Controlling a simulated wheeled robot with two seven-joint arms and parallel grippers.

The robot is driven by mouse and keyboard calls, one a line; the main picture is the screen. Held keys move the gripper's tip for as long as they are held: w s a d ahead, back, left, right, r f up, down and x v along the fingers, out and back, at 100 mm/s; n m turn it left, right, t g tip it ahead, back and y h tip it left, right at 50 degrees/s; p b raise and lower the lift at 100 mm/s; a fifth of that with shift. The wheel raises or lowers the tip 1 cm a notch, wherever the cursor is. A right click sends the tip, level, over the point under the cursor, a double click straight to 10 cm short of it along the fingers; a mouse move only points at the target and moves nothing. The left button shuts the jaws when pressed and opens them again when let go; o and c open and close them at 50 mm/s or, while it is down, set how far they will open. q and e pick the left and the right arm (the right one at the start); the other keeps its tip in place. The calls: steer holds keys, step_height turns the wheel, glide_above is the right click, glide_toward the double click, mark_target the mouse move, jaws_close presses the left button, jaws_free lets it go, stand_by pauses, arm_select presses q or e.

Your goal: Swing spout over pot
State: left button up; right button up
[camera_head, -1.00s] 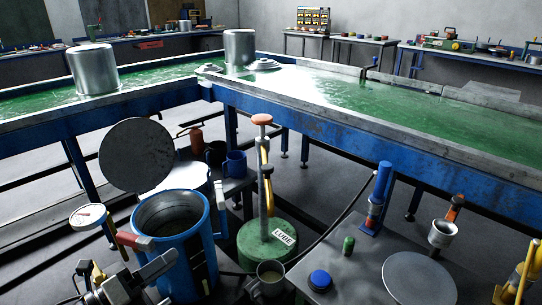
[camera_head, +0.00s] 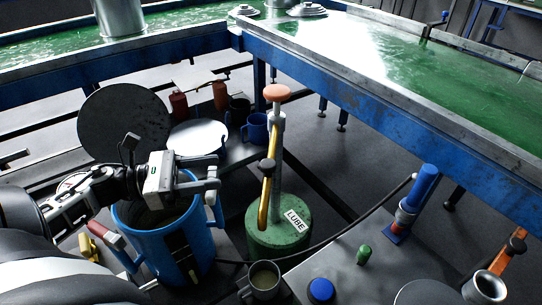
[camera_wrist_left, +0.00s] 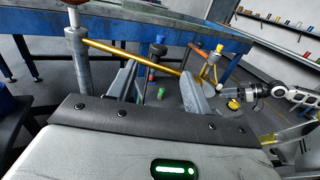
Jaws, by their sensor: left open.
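The spout (camera_head: 266,197) is a yellow-gold tube with a black collar. It hangs on a grey post with an orange knob, above the green drum (camera_head: 300,238) marked LUBE. The blue pot (camera_head: 150,262), open at the top, stands left of the drum. My left gripper (camera_head: 214,184) is open and empty above the pot's right rim, left of the spout and apart from it. In the left wrist view, the spout (camera_wrist_left: 130,54) crosses beyond the open fingers. My right arm shows at the right of that view, its gripper (camera_wrist_left: 245,93) small and unclear.
A round dark lid (camera_head: 122,128) stands upright behind the pot. A metal mug (camera_head: 264,281) sits in front of the drum. A black hose runs right from the drum to a blue-handled tool (camera_head: 418,190). The blue-framed table (camera_head: 400,120) spans the back.

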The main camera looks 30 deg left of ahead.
mark_target(268, 163)
arm_select(q)
steer(key=p+x, duration=0.2)
steer(key=x, duration=0.9)
steer(key=shift+w+d, duration=0.1)
steer(key=shift+w, duration=0.1)
steer(key=shift+w+d, duration=0.3)
arm_select(e)
steer(key=shift+w+d+r, duration=0.15)
steer(key=shift+d+r, duration=0.05)
steer(key=shift+r, duration=0.25)
